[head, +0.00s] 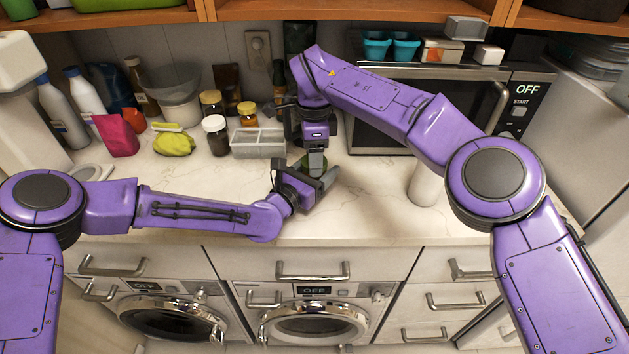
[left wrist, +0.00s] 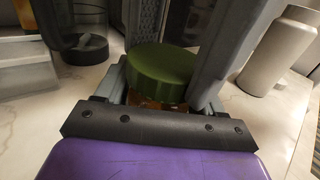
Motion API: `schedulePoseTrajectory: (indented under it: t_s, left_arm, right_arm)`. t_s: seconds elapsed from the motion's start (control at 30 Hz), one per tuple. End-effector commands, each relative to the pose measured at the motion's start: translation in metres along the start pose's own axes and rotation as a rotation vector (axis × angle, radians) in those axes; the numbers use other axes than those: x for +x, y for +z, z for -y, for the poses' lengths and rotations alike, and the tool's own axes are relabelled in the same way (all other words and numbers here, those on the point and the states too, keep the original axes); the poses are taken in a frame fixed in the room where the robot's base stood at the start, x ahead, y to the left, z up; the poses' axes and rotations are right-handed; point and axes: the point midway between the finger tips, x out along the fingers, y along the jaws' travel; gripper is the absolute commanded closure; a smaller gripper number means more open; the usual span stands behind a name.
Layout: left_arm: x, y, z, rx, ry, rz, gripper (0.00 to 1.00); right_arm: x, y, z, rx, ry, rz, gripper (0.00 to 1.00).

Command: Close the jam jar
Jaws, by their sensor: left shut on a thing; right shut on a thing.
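The jam jar stands upright on the counter, mostly hidden between my grippers; its amber glass (left wrist: 150,101) shows in the left wrist view. A green lid (left wrist: 160,72) sits at the top of the jar; it shows as a small green patch in the head view (head: 303,168). I cannot tell how tightly it is seated. My left gripper (head: 322,181) comes in low from the side and is shut on the jar body. My right gripper (head: 315,163) points down from above, its grey fingers (left wrist: 187,50) on either side of the lid, shut on it.
A grey divided tray (head: 259,144), a dark jar (head: 215,138) and other jars stand left of my grippers. A white cylinder (head: 426,184) stands to the right, before the microwave (head: 385,125). The counter front is mostly clear. An upper shelf edge (head: 350,11) runs overhead.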

Motion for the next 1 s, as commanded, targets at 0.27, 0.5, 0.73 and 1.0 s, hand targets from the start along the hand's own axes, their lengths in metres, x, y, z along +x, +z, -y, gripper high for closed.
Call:
schedulePoseTrajectory:
  t_s: [0.27, 0.5, 0.73, 1.0]
  left_arm:
    - [0.000, 0.001, 0.001, 0.001, -0.003, 0.001, 1.00]
    - [0.000, 0.001, -0.001, 0.000, 0.002, 0.001, 1.00]
    - [0.000, 0.001, -0.002, 0.000, 0.005, 0.001, 1.00]
    - [0.000, -0.001, -0.002, 0.000, 0.004, -0.001, 1.00]
  right_arm:
    - [-0.001, 0.000, 0.000, -0.002, -0.001, 0.000, 0.15]
    - [0.000, 0.001, -0.001, -0.004, 0.003, 0.002, 0.15]
    - [0.000, 0.002, -0.002, -0.005, 0.006, 0.003, 0.15]
    - [-0.032, 0.002, -0.001, -0.003, 0.000, 0.003, 0.15]
